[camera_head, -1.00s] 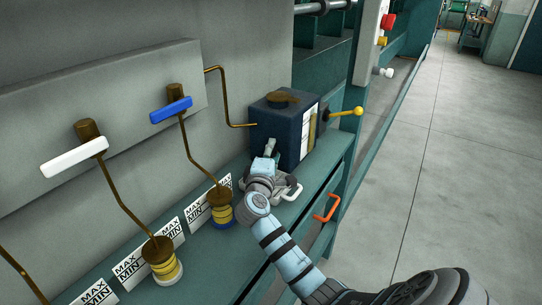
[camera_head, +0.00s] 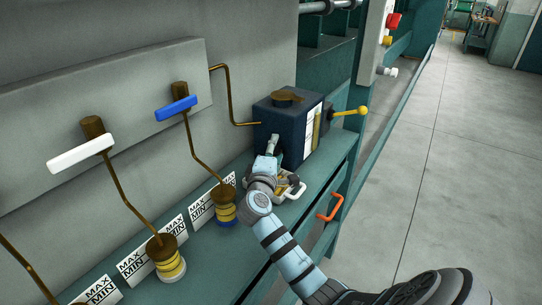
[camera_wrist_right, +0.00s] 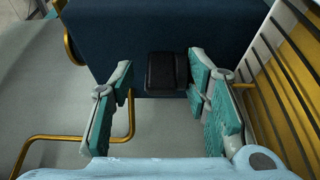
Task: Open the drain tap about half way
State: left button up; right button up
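The dark blue tank (camera_head: 286,127) stands on the green ledge, with a brown cap on top. In the right wrist view the tank's blue face (camera_wrist_right: 200,22) fills the top. A small black block (camera_wrist_right: 163,71) projects low on that face; it may be the drain tap's handle, but I cannot be sure. My right gripper (camera_wrist_right: 160,75) is open, its teal-padded fingers on either side of the block. The right finger is very close to it; whether it touches I cannot tell. In the head view my right gripper (camera_head: 282,167) is at the tank's front and hides the tap area. My left gripper is out of view.
A yellow-knobbed lever (camera_head: 350,111) sticks out right of the tank. A brass pipe (camera_head: 230,95) joins the tank from the wall. An orange handle (camera_head: 330,207) is on the ledge's front. Brass cups (camera_head: 223,208) with MAX/MIN labels stand left. The floor at right is clear.

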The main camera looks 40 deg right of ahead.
jog(key=v, duration=1.1)
jog(key=shift+s+a, duration=0.15)
jog(key=shift+s, duration=0.1)
